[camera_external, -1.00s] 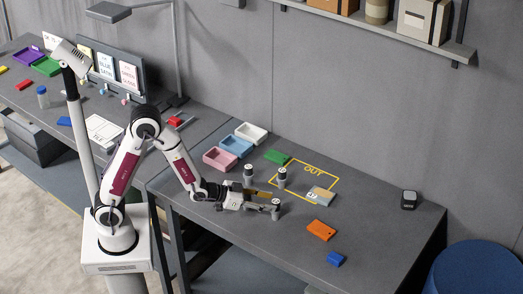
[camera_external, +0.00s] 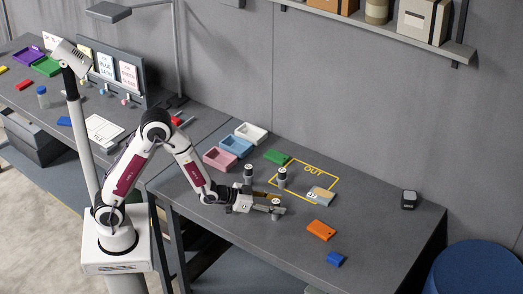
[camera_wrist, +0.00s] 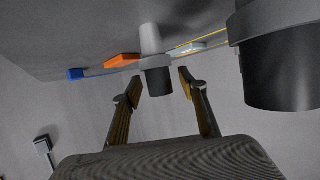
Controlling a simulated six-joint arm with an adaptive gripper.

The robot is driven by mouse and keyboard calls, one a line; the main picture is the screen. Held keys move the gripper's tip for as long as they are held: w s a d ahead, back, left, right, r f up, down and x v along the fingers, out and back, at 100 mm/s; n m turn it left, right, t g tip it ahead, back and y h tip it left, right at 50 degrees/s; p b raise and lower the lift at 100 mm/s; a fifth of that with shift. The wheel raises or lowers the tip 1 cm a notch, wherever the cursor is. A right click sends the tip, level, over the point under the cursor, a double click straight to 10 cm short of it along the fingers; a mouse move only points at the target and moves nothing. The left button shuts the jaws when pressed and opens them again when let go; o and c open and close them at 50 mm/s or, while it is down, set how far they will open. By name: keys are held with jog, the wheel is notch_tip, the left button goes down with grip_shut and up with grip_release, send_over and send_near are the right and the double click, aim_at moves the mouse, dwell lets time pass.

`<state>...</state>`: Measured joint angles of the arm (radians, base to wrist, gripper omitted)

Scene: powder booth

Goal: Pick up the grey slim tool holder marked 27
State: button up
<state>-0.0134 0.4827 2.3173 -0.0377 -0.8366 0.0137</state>
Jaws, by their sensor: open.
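One holder (camera_external: 276,213) is at my gripper's tips, one (camera_external: 282,178) stands by the yellow outline, and one (camera_external: 248,172) stands behind my gripper. Their marks are too small to read. My gripper (camera_external: 269,203) is low over the table and open. In the wrist view, a slim grey holder with a dark band (camera_wrist: 154,62) shows ahead of and between the open fingertips (camera_wrist: 159,84). A larger grey and black holder (camera_wrist: 282,75) fills the right side.
Pink (camera_external: 220,158), blue (camera_external: 237,146) and white (camera_external: 251,132) trays stand behind. Orange (camera_external: 321,230) and blue (camera_external: 335,259) blocks lie nearer the front right, with bare table around.

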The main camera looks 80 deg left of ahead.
grip_shut()
jog(key=shift+r, duration=0.2)
jog(key=shift+r, duration=4.85)
